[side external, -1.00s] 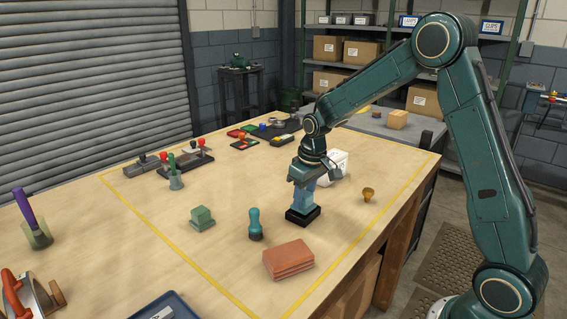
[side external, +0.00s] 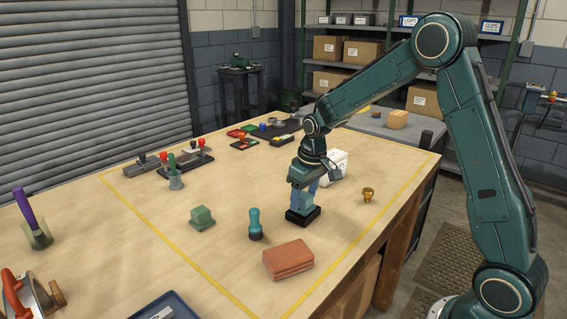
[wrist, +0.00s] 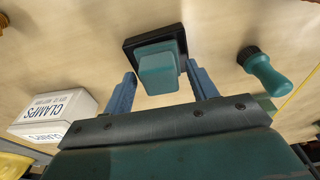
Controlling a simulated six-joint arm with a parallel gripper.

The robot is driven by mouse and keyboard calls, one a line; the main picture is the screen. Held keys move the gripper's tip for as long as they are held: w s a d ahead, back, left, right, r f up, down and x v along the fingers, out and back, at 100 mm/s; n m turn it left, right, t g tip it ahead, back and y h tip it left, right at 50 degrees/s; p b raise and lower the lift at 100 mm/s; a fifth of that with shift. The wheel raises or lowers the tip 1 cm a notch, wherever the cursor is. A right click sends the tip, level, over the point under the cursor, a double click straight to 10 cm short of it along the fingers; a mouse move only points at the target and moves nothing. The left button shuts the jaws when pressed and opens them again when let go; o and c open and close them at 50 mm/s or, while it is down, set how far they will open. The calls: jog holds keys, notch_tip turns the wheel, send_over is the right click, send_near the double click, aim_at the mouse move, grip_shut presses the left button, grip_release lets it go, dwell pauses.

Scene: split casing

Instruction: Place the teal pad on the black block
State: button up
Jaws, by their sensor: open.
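The teal pad (wrist: 158,72) is a stepped piece with a smaller raised top over a wider base. It appears to sit on the black block (wrist: 130,46), whose dark rim shows around the pad's base in the wrist view. In the side view the black block (side external: 303,217) lies flat on the table, with the pad (side external: 302,204) on top, partly hidden by my fingers. My gripper (wrist: 160,72) is open, with one blue finger on each side of the pad and visible gaps in the wrist view. In the side view my gripper (side external: 304,196) is directly above the block.
A teal knobbed handle (side external: 255,224), a green stepped block (side external: 202,217) and reddish slabs (side external: 289,260) stand nearby to the left and front. A brass knob (side external: 368,194) is at right. A white clamps box (wrist: 58,112) stands close behind my gripper.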

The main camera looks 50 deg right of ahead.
aim_at(310, 197)
notch_tip(310, 197, up, 12)
jog(key=s, duration=0.1)
jog(key=shift+s, duration=0.4)
dwell(0.6)
jog(key=s+a+r+t, duration=0.1)
jog(key=s+a+r, duration=0.2)
jog(key=s, duration=0.4)
jog(key=s+a+r+t, duration=0.1)
jog(key=s+a+r, duration=0.2)
jog(key=s, duration=0.4)
jog(key=s+a+f+t, duration=0.1)
jog(key=s+a, duration=0.1)
jog(key=s, duration=0.9)
jog(key=shift+s+a+f+t, duration=0.25)
jog(key=shift+s+f+t, duration=0.15)
